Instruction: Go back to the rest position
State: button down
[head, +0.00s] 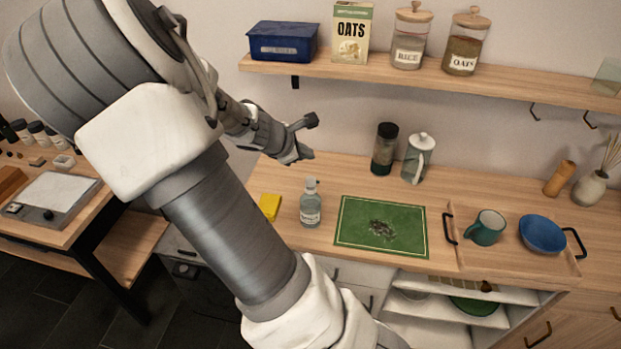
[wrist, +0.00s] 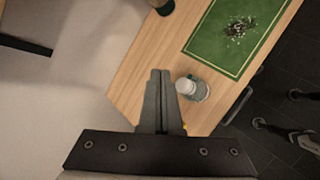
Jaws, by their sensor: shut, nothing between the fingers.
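My gripper (head: 307,138) is raised above the left end of the wooden counter (head: 285,185), in front of the wall and below the shelf. In the wrist view its two fingers (wrist: 158,75) lie together, shut, with nothing between them. My arm crosses the left half of the head view and hides part of the counter's left end.
On the counter are a yellow sponge (head: 270,205), a clear bottle (head: 310,205), a green mat (head: 370,212) with dark crumbs, a dark jar (head: 384,150), a glass pitcher (head: 418,160), and a tray (head: 480,264) holding a mug (head: 487,228) and blue bowl (head: 542,233). A shelf (head: 390,72) runs above.

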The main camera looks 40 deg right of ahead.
dwell(0.3)
jog(key=s+a+r+m+t+y, duration=0.1)
jog(key=s+a+r+m+y, duration=0.3)
jog(key=s+a, duration=0.5)
jog(key=s+a+r+m+t+y, duration=0.2)
jog(key=s+a+r+m, duration=0.6)
jog(key=a, duration=0.8)
notch_tip(320, 180, up, 3)
jog(key=s+y, duration=0.2)
jog(key=shift+s+a+y, duration=0.15)
jog(key=shift+a+y, duration=0.1)
jog(key=shift+y, duration=0.15)
